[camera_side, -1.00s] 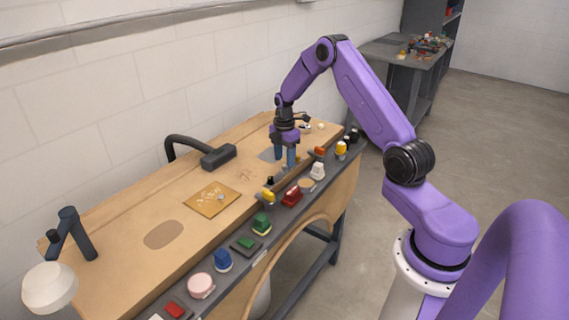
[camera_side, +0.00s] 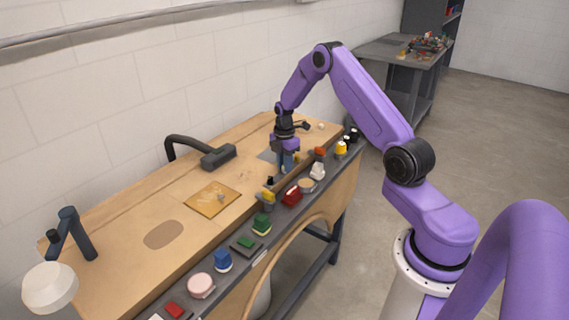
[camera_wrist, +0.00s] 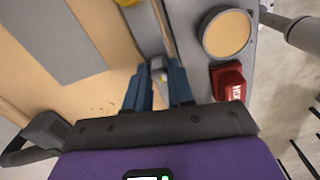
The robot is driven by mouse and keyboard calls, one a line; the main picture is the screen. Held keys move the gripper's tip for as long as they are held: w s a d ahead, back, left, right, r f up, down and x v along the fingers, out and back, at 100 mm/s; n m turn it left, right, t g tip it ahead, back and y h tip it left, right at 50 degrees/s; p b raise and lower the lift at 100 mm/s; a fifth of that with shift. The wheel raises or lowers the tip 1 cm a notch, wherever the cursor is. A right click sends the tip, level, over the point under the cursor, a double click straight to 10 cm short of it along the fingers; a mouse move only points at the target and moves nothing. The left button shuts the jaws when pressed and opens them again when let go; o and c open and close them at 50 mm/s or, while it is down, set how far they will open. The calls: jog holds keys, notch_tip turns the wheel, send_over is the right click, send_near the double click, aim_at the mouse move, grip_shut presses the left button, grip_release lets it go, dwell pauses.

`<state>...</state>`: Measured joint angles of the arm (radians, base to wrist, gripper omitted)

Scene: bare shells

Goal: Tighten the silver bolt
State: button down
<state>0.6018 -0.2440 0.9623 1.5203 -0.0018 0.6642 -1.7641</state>
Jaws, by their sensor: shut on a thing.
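My gripper (camera_side: 286,167) is low at the front edge of the wooden bench, fingers pointing down. In the wrist view, its blue fingers (camera_wrist: 160,88) are close together around a small grey thing (camera_wrist: 157,68) with a yellow patch beside it. I cannot tell what that thing is; the fingers hide part of it. In the side view, a thin wooden board (camera_side: 204,204) lies left of my gripper on the bench. A small silvery piece (camera_side: 221,197), perhaps the silver bolt, is on it; it is too small to tell.
A row of coloured buttons and knobs runs along the front ledge, including a red block (camera_side: 292,196) and a round tan disc (camera_wrist: 227,33) close to my gripper. A lamp (camera_side: 50,287) stands at the left.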

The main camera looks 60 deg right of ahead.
jog(key=shift+m, duration=0.3)
jog(key=m, duration=1.3)
jog(key=shift+m, duration=0.4)
jog(key=m, duration=0.5)
jog(key=shift+m, duration=2.3)
jog(key=c, duration=1)
grip_release()
